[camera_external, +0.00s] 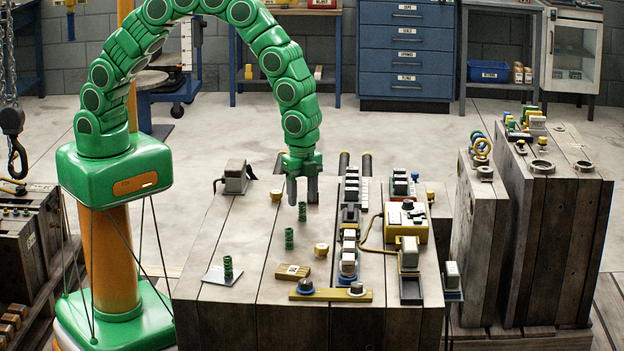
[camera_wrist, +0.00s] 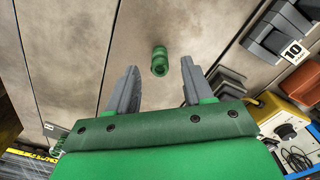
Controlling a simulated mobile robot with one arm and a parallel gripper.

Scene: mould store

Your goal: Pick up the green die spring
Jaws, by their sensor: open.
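Three green die springs stand on the wooden table. One green die spring (camera_external: 302,211) is just below my gripper (camera_external: 302,195); a second spring (camera_external: 289,238) stands nearer the camera, and a third spring (camera_external: 228,267) stands on a pale plate at the front left. In the wrist view, one green spring (camera_wrist: 159,61) lies beyond and between the two grey fingertips of my gripper (camera_wrist: 160,72), with a gap on both sides. My gripper is open and empty, pointing down. Whether the fingertips reach the spring's height I cannot tell.
A pale plate (camera_external: 214,277), a yellow hex piece (camera_external: 321,250) and a wooden block (camera_external: 293,272) lie nearby. Rails with grey blocks (camera_external: 350,213) and a yellow control box (camera_external: 405,222) stand to the right. A grey clamp-like piece (camera_external: 236,177) is left. The tabletop around the springs is mostly clear.

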